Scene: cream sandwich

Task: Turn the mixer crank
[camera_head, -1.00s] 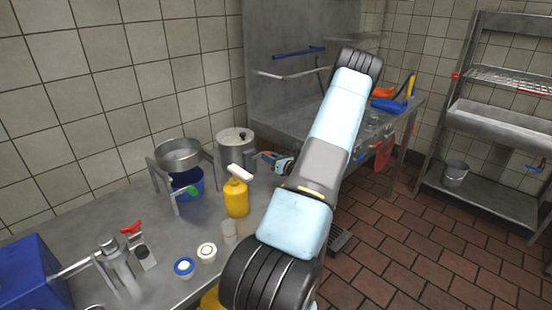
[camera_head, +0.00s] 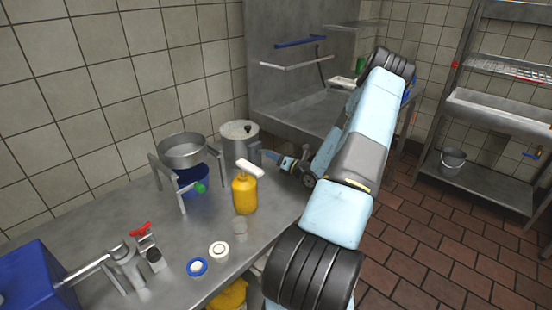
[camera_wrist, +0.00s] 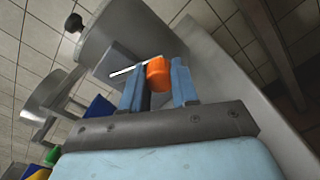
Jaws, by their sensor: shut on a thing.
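The mixer (camera_head: 240,142) is a grey metal cylinder with a lid, standing on the metal bench near the back wall. In the wrist view it is the grey cylinder (camera_wrist: 103,32) at upper left. The orange crank handle (camera_wrist: 158,74) sits between the two blue fingers of my gripper (camera_wrist: 158,86), which is shut on it. A thin white rod shows beside the handle. In the head view my gripper (camera_head: 268,156) is just right of the mixer, and the handle cannot be made out there.
A yellow pump bottle (camera_head: 244,194) stands in front of the mixer. Left of it is a metal bowl on a stand (camera_head: 182,152) over a blue container (camera_head: 192,181). Small cups (camera_head: 219,250) are nearer. A shelf rack (camera_head: 490,150) stands at right, with tiled floor between.

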